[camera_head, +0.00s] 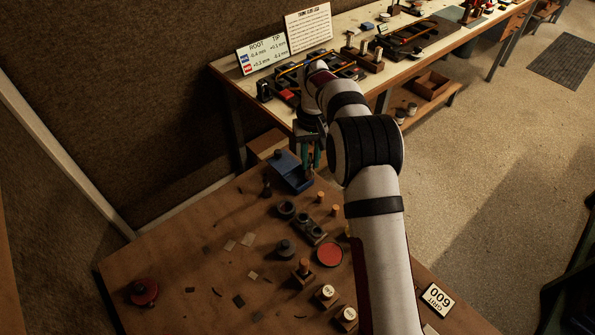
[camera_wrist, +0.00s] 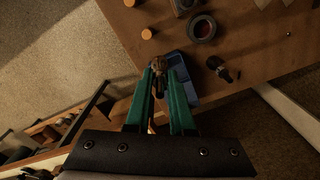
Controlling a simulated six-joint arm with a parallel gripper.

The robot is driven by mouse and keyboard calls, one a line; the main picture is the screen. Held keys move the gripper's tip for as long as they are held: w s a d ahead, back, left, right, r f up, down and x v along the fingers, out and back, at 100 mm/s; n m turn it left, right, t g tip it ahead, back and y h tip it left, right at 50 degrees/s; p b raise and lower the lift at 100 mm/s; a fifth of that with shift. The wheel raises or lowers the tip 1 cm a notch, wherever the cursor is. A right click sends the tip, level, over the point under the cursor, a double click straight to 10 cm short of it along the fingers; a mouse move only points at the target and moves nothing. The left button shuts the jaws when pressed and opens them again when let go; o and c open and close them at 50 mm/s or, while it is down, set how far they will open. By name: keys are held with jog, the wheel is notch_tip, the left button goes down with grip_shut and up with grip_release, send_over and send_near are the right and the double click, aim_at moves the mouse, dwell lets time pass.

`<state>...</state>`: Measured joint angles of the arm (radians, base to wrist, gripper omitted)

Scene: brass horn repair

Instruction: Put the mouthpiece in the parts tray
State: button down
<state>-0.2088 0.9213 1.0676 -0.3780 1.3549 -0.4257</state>
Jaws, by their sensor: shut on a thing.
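My gripper (camera_wrist: 161,75) has green fingers shut on the mouthpiece (camera_wrist: 159,64), a small dark, brassy piece between the fingertips in the wrist view. The blue parts tray (camera_wrist: 207,86) lies behind and below the fingers there, partly hidden by them. In the head view my gripper (camera_head: 311,157) is at the right side of the blue tray (camera_head: 284,172), at the far corner of the brown bench. The mouthpiece is too small and dark to make out in the head view. I cannot tell how high it is above the tray.
A dark peg-like part (camera_head: 266,188) stands left of the tray. Dark rings (camera_head: 286,209), a two-hole block (camera_head: 310,231), a red disc (camera_head: 329,254) and wooden pegs are nearer. A second bench (camera_head: 400,65) with tools and signs stands behind.

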jog(key=a+f, duration=0.1)
jog(key=f, duration=0.1)
jog(key=a+f, duration=0.1)
jog(key=f, duration=0.1)
jog(key=w+a+f, duration=0.1)
jog(key=f, duration=0.1)
jog(key=shift+a, duration=0.15)
jog(key=shift+s+f, duration=0.1)
jog(key=shift+f, duration=0.05)
jog(key=c, duration=0.8)
grip_release()
